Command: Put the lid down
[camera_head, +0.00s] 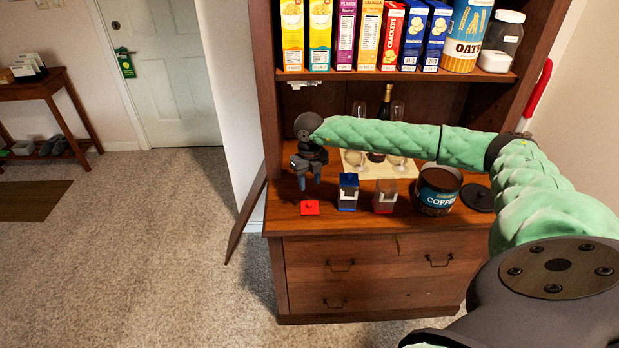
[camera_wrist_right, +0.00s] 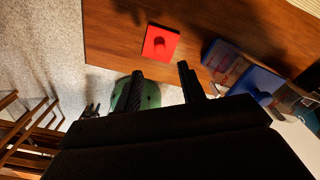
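A square red lid (camera_head: 310,208) with a round knob lies flat at the counter's front left. In the right wrist view the red lid (camera_wrist_right: 160,48) lies beyond my fingertips, apart from them. My right gripper (camera_head: 309,183) points down above the counter, behind the lid in the head view. Its two fingers stand apart with nothing between them, as the wrist view (camera_wrist_right: 162,80) also shows. My left gripper is not in the head view. A small dark pronged shape beside green padding in the wrist view may be it, too unclear to read.
Glasses and a bottle (camera_head: 395,111) are behind my arm. Boxes fill the shelf above.

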